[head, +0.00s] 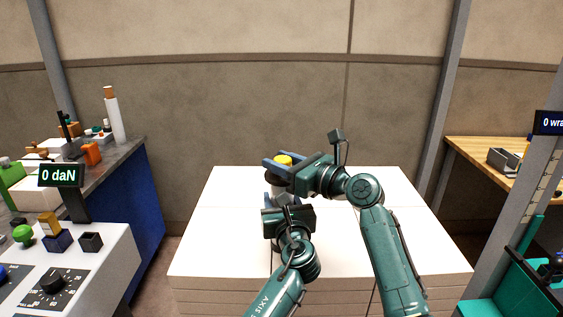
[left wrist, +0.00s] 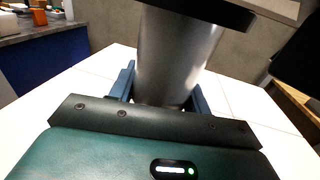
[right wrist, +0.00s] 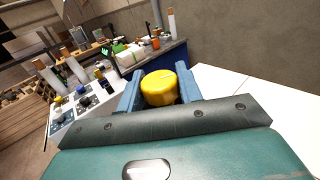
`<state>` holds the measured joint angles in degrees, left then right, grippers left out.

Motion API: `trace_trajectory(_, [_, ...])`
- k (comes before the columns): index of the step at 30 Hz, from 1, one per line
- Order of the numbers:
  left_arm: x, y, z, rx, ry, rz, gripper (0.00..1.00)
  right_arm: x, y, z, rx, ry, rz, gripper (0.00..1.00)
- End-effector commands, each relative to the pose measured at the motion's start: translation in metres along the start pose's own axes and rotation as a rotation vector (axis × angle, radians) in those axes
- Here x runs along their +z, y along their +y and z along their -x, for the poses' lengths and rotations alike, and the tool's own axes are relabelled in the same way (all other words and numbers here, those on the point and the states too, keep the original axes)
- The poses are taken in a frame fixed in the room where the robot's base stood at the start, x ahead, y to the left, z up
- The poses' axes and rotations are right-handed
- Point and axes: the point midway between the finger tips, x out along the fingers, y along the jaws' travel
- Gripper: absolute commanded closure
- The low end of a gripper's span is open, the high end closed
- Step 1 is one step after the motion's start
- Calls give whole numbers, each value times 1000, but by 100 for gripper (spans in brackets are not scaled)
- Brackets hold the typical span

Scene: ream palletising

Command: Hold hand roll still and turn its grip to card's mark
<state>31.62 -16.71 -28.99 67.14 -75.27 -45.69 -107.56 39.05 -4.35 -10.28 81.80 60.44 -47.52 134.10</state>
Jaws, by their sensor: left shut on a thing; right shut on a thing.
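The hand roll (head: 278,190) stands upright over the white stack, with a pale shiny body and a dark disc near its top. Its yellow grip (head: 284,160) sits on top; in the right wrist view the yellow grip (right wrist: 158,88) shows a short pale line. My left gripper (head: 284,206) is low at the roll; in the left wrist view its blue fingers are shut around the silvery roll body (left wrist: 175,55). My right gripper (head: 273,166) comes from the right at the top, its blue fingers shut on the yellow grip. I cannot make out the card.
The white stack top (head: 235,240) is clear around the roll. A console with a dial (head: 52,282) and a "0 daN" display (head: 60,175) stands at left, before a cluttered bench (head: 130,150). A wooden table (head: 470,155) and a post with a display (head: 550,122) are at right.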

Motion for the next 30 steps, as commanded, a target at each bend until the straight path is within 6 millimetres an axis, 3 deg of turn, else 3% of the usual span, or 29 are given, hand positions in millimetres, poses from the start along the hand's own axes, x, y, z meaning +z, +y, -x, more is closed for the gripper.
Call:
trace_trajectory(4, [0,-1,0,-1,0,2,100,-2,0,0,1,2,-2,87])
trace_trajectory(5, [0,-1,0,-1,0,2,100,-2,0,0,1,2,-2,64])
trace_trajectory(13, [0,-1,0,-1,0,3,100,-1,0,0,1,1,-1,42])
trace_trajectory(23, [0,0,0,-1,0,3,100,0,-1,6,0,0,0,42])
trace_trajectory(30, [0,0,0,-1,0,3,100,-1,-1,48,-2,1,1,42])
